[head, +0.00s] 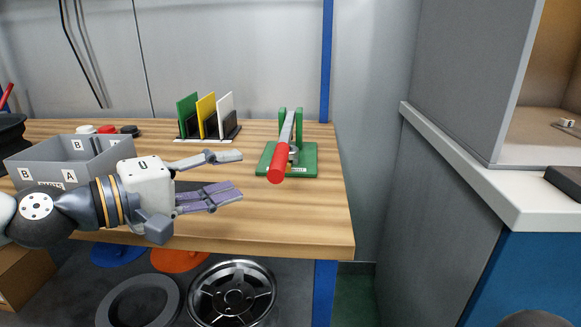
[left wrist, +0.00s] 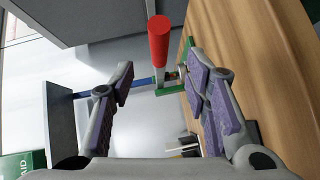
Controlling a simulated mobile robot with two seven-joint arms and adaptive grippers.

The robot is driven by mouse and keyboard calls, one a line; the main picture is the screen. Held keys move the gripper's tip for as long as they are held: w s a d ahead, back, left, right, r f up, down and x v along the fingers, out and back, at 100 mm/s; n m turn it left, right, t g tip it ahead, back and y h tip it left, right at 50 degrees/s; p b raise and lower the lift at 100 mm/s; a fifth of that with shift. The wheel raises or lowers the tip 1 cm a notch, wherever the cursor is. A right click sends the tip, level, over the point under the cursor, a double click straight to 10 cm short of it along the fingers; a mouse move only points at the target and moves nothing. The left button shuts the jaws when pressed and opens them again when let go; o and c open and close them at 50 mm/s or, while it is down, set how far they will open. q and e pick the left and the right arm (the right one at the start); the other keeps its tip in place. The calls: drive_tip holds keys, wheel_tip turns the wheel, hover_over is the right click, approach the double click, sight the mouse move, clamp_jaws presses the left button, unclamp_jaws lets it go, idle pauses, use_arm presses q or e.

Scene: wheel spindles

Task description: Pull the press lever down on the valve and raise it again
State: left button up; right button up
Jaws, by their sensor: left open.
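The press lever has a red handle (head: 278,164) on a grey bar (head: 289,127), mounted on a green valve base (head: 309,160) near the table's right end. The handle points toward me, and the bar slopes up away from it. In the left wrist view the red handle (left wrist: 159,40) shows beyond the fingertips, near the top, between the two finger lines. My left gripper (head: 241,176) is open and empty, to the left of the handle and apart from it. It also shows in the left wrist view (left wrist: 160,78). My right gripper is in neither view.
A grey bin (head: 100,152) with letter labels stands at the left of the wooden table (head: 300,225). A rack (head: 208,130) with green, yellow and white plates stands behind my gripper. The tabletop between gripper and valve is clear. A grey wall stands right of the table.

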sight(280, 163)
use_arm(q)
drive_tip(key=x, duration=1.1)
drive_tip(key=shift+d, duration=0.1)
clamp_jaws()
